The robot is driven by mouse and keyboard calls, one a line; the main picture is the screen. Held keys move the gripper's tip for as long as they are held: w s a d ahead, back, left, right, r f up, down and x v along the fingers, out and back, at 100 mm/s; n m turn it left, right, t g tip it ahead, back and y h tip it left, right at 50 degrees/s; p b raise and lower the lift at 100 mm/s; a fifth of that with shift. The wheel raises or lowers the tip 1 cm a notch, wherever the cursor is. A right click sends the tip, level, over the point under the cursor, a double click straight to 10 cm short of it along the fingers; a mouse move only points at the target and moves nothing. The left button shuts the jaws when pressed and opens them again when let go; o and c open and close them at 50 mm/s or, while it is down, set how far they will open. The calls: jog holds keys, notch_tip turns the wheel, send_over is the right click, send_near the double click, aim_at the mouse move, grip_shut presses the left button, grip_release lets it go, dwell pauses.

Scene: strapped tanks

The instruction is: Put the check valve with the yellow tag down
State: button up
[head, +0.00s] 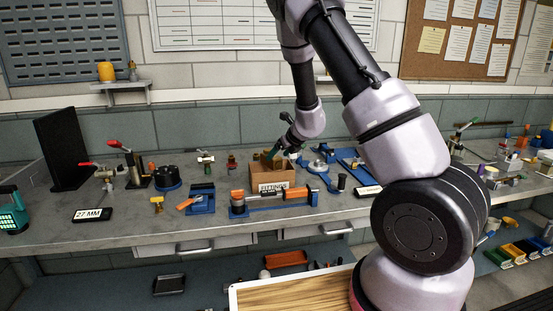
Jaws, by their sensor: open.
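My gripper (274,154) is at the end of my arm, small in the head view, just above a cardboard box (272,187) with a printed label. The gripper is open. Brownish items show at the box's open top, below the gripper, but they are too small to make out. I cannot pick out for certain a check valve with a yellow tag. A small yellow-brass piece (157,202) stands on the bench to the left, and I cannot tell what it is.
The grey workbench (130,233) carries a "27 MM" display (92,214), a black upright plate (62,148), red-handled valves and blue fixtures (201,198). An orange cylinder on a blue stand (238,203) is in front of the box. A clear strip runs along the bench's front edge.

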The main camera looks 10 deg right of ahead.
jog(key=s+a+r+n+g+y, duration=0.1)
jog(key=s+r+n+y, duration=0.1)
jog(key=s+r+n, duration=0.7)
jog(key=s+a+r+n+g+y, duration=0.15)
jog(key=s+r+n, duration=0.25)
jog(key=s+r, duration=0.85)
jog(key=s+d+r+n+h, duration=0.2)
jog(key=s+d+r+n, duration=0.1)
jog(key=s+n, duration=0.4)
jog(key=s+d+r+n+t+h, duration=0.1)
jog(key=s+d+r+n+h, duration=0.2)
jog(key=s+n, duration=0.4)
jog(key=shift+s+d+r, duration=0.15)
jog(key=shift+s+r, duration=0.4)
jog(key=shift+s, duration=0.15)
jog(key=shift+w, duration=0.1)
jog(key=shift+c, duration=0.2)
